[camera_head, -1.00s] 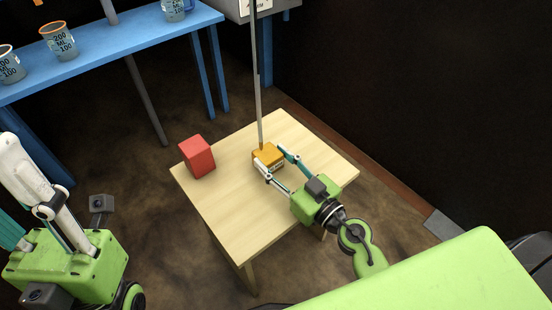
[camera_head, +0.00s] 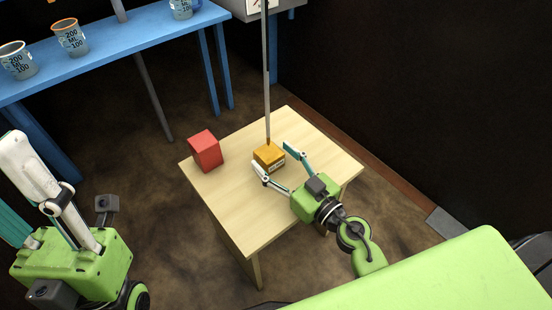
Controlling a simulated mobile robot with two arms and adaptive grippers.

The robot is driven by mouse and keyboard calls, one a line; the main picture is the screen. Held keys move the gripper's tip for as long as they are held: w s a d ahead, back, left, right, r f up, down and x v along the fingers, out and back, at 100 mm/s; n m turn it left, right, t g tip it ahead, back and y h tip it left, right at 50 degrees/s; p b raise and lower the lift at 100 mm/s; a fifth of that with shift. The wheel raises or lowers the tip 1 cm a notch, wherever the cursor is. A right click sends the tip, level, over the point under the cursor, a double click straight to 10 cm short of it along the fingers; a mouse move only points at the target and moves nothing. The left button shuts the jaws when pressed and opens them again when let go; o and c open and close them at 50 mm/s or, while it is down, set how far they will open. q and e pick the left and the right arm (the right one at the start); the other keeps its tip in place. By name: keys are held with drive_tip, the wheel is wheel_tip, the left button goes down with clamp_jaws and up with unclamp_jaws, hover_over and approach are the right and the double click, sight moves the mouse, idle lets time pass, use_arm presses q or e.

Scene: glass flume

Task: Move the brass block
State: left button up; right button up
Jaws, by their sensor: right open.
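The brass block (camera_head: 265,153), a golden-yellow block with a pale label on its near face, sits on the light wooden table (camera_head: 229,205). My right gripper (camera_head: 273,157) reaches in from the lower right. It is open and empty, with its two fingers spread at the near side of the block, one tip to the left and one to the right. Part of the block's near edge is close to the left fingertip; I cannot tell if they touch. My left gripper (camera_head: 17,185) is at the left edge, away from the table, partly cut off by the frame.
A red block (camera_head: 205,151) stands on the table's left part. A thin grey rod (camera_head: 267,90) rises just behind the brass block; whether it touches it is unclear. A blue bench (camera_head: 120,48) with several measuring cups stands at upper left. The table's near left part is bare.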

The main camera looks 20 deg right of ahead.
drive_tip(key=shift+s+d+f, duration=0.1)
drive_tip(key=shift+s+d, duration=0.2)
drive_tip(key=v, duration=0.6)
drive_tip(key=shift+s, duration=0.2)
drive_tip(key=shift+s+d, duration=0.15)
drive_tip(key=shift+s, duration=0.3)
